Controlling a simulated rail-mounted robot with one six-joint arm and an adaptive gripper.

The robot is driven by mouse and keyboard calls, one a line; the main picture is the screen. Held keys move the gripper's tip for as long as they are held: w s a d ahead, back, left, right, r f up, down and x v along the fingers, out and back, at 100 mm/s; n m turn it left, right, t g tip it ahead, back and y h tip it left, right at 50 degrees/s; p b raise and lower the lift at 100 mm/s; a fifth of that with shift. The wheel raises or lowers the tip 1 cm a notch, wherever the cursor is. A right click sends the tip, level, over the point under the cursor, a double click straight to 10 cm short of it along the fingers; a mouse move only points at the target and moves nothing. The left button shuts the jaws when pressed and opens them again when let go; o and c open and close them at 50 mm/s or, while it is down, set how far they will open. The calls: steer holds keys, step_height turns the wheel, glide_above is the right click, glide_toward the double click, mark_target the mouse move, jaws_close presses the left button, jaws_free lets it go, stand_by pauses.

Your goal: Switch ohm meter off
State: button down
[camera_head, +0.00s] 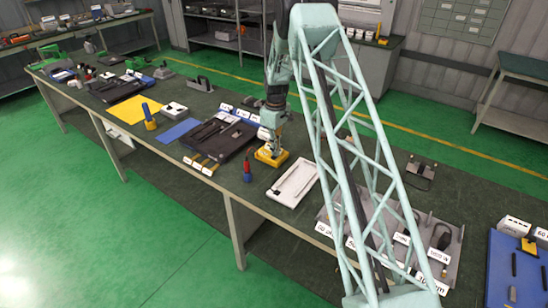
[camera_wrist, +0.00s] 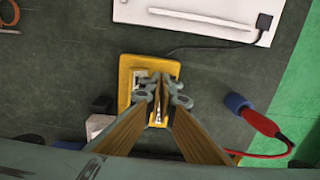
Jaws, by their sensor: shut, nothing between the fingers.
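The ohm meter is a yellow box (camera_head: 265,158) on the long dark workbench in the head view, beside a white board. In the wrist view the yellow ohm meter (camera_wrist: 125,72) lies in the middle, partly hidden by my fingers. My gripper (camera_head: 271,141) points down right over it. In the wrist view my gripper (camera_wrist: 160,97) is shut and empty, its fingertips over the meter's face. I cannot tell whether they touch it. The fingers hide much of the face, so the switch position does not show clearly.
A red and blue probe (camera_wrist: 256,118) with a red lead lies right of the meter in the wrist view. The white board (camera_head: 293,183) lies close by. A dark tray (camera_head: 217,138) with tools is to the left, and a blue mat (camera_head: 178,131) lies beyond it.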

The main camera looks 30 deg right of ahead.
steer(key=shift+r+p, duration=0.6)
steer(key=shift+r, duration=2.55)
steer(key=shift+r, duration=0.1)
